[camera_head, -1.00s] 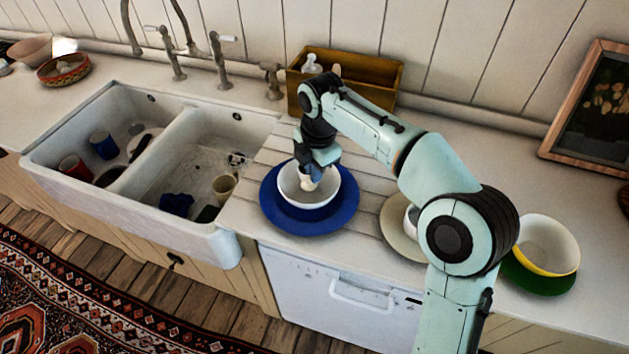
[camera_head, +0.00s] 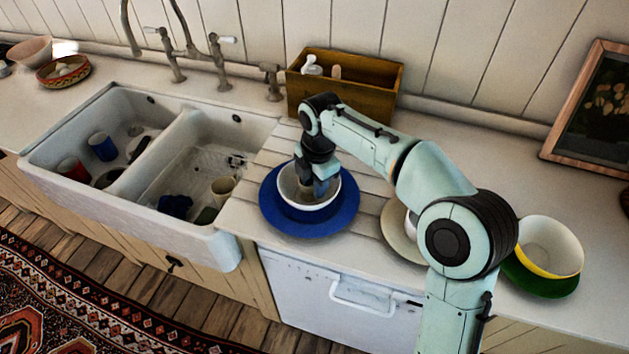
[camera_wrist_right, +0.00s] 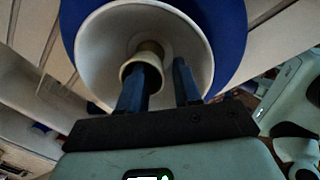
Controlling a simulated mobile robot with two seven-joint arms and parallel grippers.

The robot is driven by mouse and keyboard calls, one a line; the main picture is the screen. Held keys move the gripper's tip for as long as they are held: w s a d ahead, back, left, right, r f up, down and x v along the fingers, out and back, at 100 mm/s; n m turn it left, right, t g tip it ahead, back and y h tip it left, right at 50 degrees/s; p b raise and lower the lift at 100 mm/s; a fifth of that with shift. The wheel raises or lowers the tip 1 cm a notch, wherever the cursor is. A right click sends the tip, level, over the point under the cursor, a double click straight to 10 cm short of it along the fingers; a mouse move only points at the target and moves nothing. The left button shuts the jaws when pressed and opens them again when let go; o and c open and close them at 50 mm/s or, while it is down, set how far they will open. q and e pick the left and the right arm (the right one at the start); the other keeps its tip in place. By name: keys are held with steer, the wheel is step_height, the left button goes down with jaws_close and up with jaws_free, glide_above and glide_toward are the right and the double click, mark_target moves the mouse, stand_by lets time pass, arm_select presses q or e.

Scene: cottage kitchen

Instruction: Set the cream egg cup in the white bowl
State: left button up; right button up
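The white bowl (camera_head: 290,186), white inside, stands on a blue plate (camera_head: 345,215). It also shows in the right wrist view (camera_wrist_right: 92,60). The cream egg cup (camera_wrist_right: 128,68) is inside the bowl, its opening facing the wrist camera; whether it is fully upright I cannot tell. My right gripper (camera_wrist_right: 165,82) reaches down into the bowl. One finger dips into the cup's opening; the other is outside it, with a gap between them and the cup's wall. In the head view the right gripper (camera_head: 318,185) hides most of the cup. My left gripper is not in view.
A wooden caddy (camera_head: 350,97) stands behind the plate. The double sink (camera_head: 150,160) with several cups is at left. A beige plate (camera_head: 395,235) is partly behind my arm. A yellow-and-white bowl (camera_head: 555,240) on a green plate (camera_head: 540,283) is at right.

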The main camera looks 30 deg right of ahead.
steer(key=shift+r, duration=0.1)
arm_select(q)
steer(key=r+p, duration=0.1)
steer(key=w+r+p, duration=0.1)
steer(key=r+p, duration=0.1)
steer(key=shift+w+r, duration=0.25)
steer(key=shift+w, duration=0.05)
arm_select(e)
step_height(320, 180, up, 12)
steer(key=s, duration=0.1)
steer(key=shift+r, duration=0.25)
